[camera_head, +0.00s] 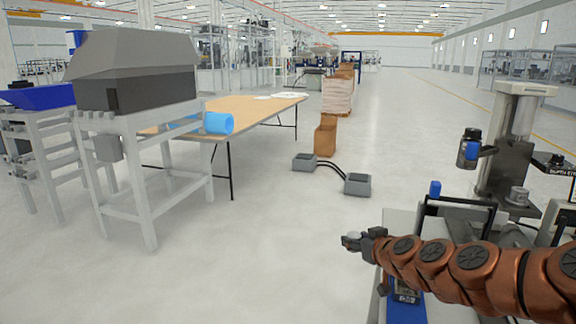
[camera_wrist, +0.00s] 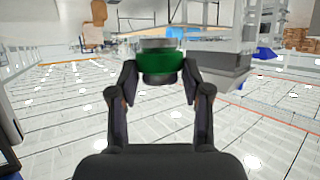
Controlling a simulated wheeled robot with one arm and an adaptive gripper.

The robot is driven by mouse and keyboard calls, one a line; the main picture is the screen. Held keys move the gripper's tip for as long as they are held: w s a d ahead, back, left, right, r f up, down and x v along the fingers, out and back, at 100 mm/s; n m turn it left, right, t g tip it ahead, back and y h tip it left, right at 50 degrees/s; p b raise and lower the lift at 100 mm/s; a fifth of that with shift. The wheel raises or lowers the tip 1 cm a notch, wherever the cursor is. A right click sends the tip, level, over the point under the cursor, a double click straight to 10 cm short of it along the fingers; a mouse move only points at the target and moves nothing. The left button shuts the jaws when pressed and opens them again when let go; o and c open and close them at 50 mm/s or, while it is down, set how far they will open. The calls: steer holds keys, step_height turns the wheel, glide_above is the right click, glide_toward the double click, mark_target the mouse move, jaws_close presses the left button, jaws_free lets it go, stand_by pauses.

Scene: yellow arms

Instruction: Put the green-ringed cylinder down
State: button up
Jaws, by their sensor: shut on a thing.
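The green-ringed cylinder (camera_wrist: 162,64) is between my fingertips at the top middle of the wrist view. It has a wide green band with grey above and a dark lower end. My gripper (camera_wrist: 161,84) is shut on it, one finger on each side. In the head view my gripper (camera_head: 354,241) reaches left from my copper-coloured arm, over open floor. Only a small pale bit of the cylinder shows there at the fingertips. I see no support touching it.
Two grey boxes joined by cables (camera_head: 357,184) lie on the floor. A workbench with a metal press (camera_head: 508,140) stands right.

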step_height(320, 180, up, 9)
steer(key=p, duration=0.9)
steer(key=w+f+m+h, duration=0.1)
steer(key=f, duration=0.3)
steer(key=f+m+h, duration=0.1)
steer(key=f, duration=0.3)
steer(key=w+f+m+h, duration=0.1)
steer(key=f, duration=0.3)
steer(key=shift+w+t+h, duration=0.3)
steer(key=shift+f, duration=0.7)
